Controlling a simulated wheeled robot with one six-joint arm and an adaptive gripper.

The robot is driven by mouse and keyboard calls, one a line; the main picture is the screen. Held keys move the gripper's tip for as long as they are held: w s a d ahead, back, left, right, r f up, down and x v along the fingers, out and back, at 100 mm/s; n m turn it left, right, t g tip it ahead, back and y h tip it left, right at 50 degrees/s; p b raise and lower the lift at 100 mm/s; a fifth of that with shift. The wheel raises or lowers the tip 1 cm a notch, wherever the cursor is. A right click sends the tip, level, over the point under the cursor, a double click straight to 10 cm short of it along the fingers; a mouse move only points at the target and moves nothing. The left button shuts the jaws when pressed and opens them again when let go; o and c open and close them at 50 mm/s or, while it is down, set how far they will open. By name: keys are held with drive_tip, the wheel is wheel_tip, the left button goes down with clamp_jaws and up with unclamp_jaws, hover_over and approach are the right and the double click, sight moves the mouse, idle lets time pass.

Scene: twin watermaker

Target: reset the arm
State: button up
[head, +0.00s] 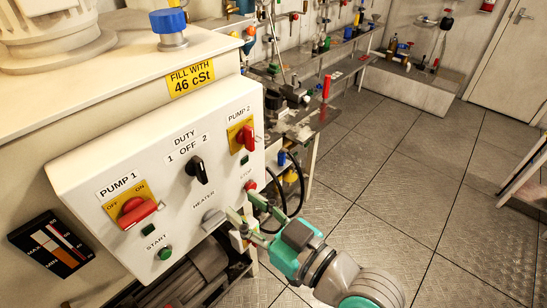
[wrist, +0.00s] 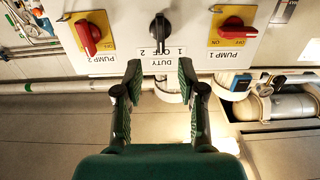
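My gripper (head: 240,222) is in front of the lower right part of the white control panel (head: 90,170) in the head view, near the HEATER label. My arm reaches to it from the lower right. In the wrist view my gripper (wrist: 160,72) has its two dark green fingers apart, with nothing between them. The fingertips appear just below the DUTY label. The black duty knob (wrist: 160,28) shows above the gap, apart from the fingers.
The panel carries a red PUMP 1 switch (head: 137,210), a red PUMP 2 switch (head: 246,138) and a green START button (head: 166,253). A cluttered bench (head: 325,118) stands behind the panel. Open floor (head: 400,190) lies to the right.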

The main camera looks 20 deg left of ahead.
drive_tip(key=s+d+f+m+t+h, duration=0.2)
drive_tip(key=d+f+m+t+h, duration=0.25)
drive_tip(key=d+f, duration=0.55)
drive_tip(key=s+d+f+m+t+h, duration=0.25)
drive_tip(key=d+f+m+h, duration=0.35)
drive_tip(key=d+f, duration=0.45)
drive_tip(key=s+d+f+m+h, duration=0.1)
drive_tip(key=s+d+h, duration=0.2)
drive_tip(key=s+d, duration=0.3)
drive_tip(key=s+d+f+m+h, duration=0.1)
drive_tip(key=s+d, duration=0.5)
drive_tip(key=s, duration=0.9)
drive_tip(key=shift+d+f+m+t+h, duration=0.25)
drive_tip(key=shift+m+t+h, duration=0.2)
drive_tip(key=shift+h, duration=0.6)
